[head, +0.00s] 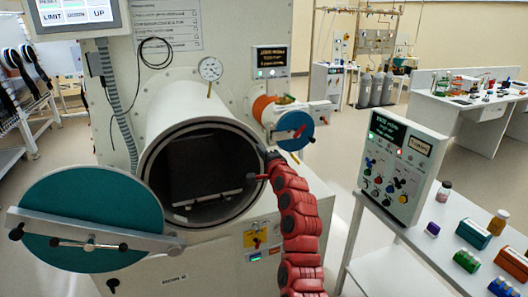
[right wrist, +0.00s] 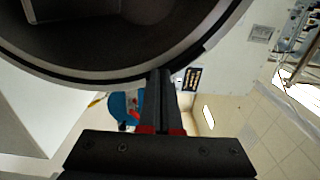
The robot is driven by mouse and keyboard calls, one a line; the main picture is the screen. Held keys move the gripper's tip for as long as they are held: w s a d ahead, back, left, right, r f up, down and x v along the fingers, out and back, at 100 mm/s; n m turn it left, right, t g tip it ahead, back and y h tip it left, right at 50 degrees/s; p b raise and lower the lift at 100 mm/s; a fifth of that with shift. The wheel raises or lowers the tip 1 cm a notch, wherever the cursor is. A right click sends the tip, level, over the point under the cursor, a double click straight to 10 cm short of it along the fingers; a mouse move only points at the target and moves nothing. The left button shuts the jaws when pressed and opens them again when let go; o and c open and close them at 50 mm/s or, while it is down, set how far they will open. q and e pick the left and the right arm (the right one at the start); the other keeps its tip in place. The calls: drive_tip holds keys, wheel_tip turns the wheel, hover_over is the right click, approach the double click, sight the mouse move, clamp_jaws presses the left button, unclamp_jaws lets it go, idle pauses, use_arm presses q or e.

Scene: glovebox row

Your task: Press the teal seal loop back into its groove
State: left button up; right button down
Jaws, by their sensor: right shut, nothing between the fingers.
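The round chamber mouth (head: 150,185) stands open, with a dark band around its pale rim. The rim shows large in the right wrist view (right wrist: 75,76). I cannot make out a separate teal loop in either view; the teal I see is the face of the open round door (head: 90,212) at the left. My right gripper (head: 252,177) is shut and empty at the right side of the mouth. In the right wrist view its fingertips (right wrist: 160,72) overlap the rim's edge; I cannot tell whether they touch. My left gripper is not in view.
A door bar with knobs (head: 150,243) crosses the teal door. A smaller port with a blue cap (head: 295,130) juts out right of the mouth. A flat tray (head: 205,199) lies inside the dark chamber. A control box (head: 400,170) and several jars stand on the right table.

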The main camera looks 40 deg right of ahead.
drive_tip(key=shift+w, duration=0.2)
idle(0.3)
drive_tip(key=shift+x, duration=0.95)
